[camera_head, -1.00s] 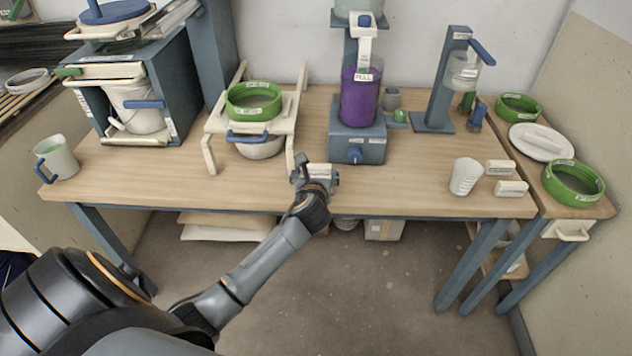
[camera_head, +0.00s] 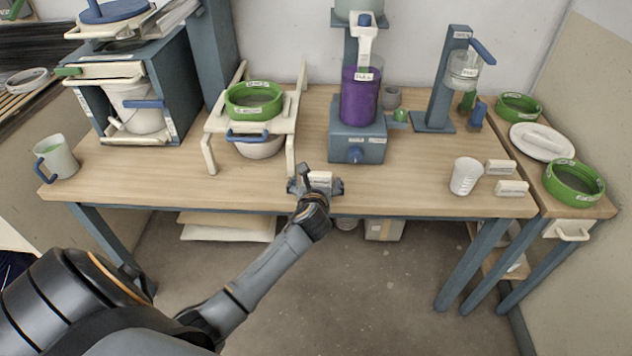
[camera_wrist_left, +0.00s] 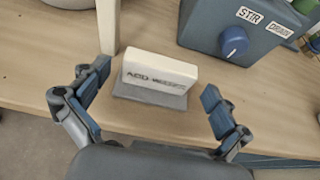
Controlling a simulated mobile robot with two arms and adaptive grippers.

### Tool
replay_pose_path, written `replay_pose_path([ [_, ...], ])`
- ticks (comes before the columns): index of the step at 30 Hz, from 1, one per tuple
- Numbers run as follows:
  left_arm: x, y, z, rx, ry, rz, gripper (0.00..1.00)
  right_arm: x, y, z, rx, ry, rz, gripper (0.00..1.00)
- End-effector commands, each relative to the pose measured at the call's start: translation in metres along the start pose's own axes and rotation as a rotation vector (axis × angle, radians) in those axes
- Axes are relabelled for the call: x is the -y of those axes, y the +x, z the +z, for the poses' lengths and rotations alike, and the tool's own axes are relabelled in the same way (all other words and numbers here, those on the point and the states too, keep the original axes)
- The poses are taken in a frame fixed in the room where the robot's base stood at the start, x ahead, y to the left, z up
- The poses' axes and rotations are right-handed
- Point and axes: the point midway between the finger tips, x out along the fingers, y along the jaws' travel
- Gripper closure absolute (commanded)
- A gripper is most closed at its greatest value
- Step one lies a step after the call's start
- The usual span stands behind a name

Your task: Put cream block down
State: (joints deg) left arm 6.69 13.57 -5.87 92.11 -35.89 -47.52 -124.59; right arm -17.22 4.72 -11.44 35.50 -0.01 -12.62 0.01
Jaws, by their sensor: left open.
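The cream block (camera_wrist_left: 158,70) stands on the table near its front edge, with dark lettering on its near face. It also shows in the head view (camera_head: 320,178), partly hidden by my gripper. A flat grey pad or shadow lies along its front foot; I cannot tell which. My left gripper (camera_wrist_left: 154,93) is open, one finger on each side of the block and clear of it. In the head view my left gripper (camera_head: 316,187) is at the table's front edge. My right gripper is not in view.
The blue mixer base (camera_head: 358,143) with a purple container stands behind the block. A cream stand (camera_head: 287,127) with a green sieve is to the left. A white cup (camera_head: 466,176) and two more cream blocks (camera_head: 512,188) are at right. Table between them is clear.

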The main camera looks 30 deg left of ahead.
Motion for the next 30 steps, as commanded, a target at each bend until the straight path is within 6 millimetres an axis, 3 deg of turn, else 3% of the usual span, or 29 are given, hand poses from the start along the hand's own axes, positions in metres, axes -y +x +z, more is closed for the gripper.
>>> replay_pose_path([
  [5,0.0,-0.009,0.003,0.001,0.0,-0.001,0.0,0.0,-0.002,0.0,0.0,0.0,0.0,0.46],
  [15,0.0,-0.077,0.003,0.0,0.001,-0.001,0.0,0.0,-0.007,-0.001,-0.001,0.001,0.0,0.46],
  [21,0.0,-0.109,0.003,0.001,0.0,0.0,0.0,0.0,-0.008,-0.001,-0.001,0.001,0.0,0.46],
  [30,0.0,-0.121,0.003,0.0,-0.001,0.001,0.0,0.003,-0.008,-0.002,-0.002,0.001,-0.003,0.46],
])
